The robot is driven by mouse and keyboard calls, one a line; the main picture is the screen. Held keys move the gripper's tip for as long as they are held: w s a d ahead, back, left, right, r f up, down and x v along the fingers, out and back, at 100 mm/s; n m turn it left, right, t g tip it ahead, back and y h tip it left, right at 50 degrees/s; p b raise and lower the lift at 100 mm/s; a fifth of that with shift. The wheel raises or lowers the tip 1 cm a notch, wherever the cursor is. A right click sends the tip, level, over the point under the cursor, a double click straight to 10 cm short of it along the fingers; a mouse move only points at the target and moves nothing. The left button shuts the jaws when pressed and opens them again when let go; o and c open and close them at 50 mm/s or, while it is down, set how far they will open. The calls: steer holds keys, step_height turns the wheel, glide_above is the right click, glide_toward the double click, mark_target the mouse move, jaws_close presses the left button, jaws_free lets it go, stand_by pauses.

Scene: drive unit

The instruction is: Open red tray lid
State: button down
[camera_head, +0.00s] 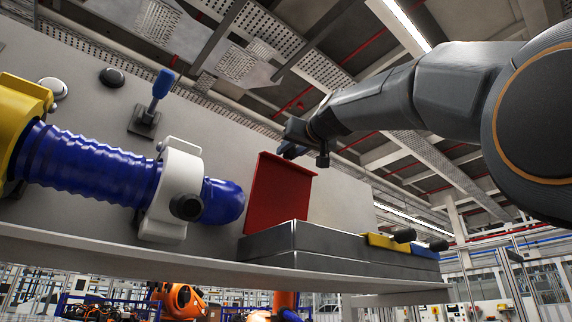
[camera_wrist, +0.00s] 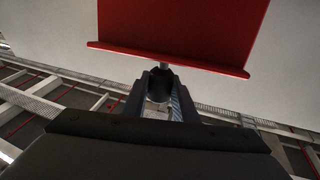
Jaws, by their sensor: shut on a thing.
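The red tray lid (camera_head: 280,192) stands raised, nearly upright, at the left end of a grey metal tray box (camera_head: 330,250). It also fills the top of the wrist view (camera_wrist: 185,25), with its lipped edge towards me. My gripper (camera_head: 292,150) is at the lid's upper edge. In the wrist view, the fingers (camera_wrist: 160,88) close around a dark knob (camera_wrist: 158,84) on a short metal stem at the lid's edge. The gripper hides part of the knob. The inside of the tray under the lid cannot be seen from this low angle.
A yellow lid (camera_head: 385,242) and a blue lid (camera_head: 424,251), each with a black knob, lie flat on the box's right part. A blue ribbed hose (camera_head: 95,165) in a white clamp (camera_head: 178,188) is to the left. A blue lever (camera_head: 162,84) stands on the panel.

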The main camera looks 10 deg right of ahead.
steer(key=s+b, duration=0.1)
steer(key=b, duration=0.1)
steer(key=shift+d+f+t+b, duration=0.35)
steer(key=shift+d+f+t, duration=0.05)
steer(key=shift+s+d+b, duration=0.15)
steer(key=shift+s+b, duration=0.15)
steer(key=shift+b, duration=0.2)
steer(key=c, duration=1.7)
jaws_free()
steer(key=shift+b+v, duration=2)
steer(key=shift+v, duration=1.9)
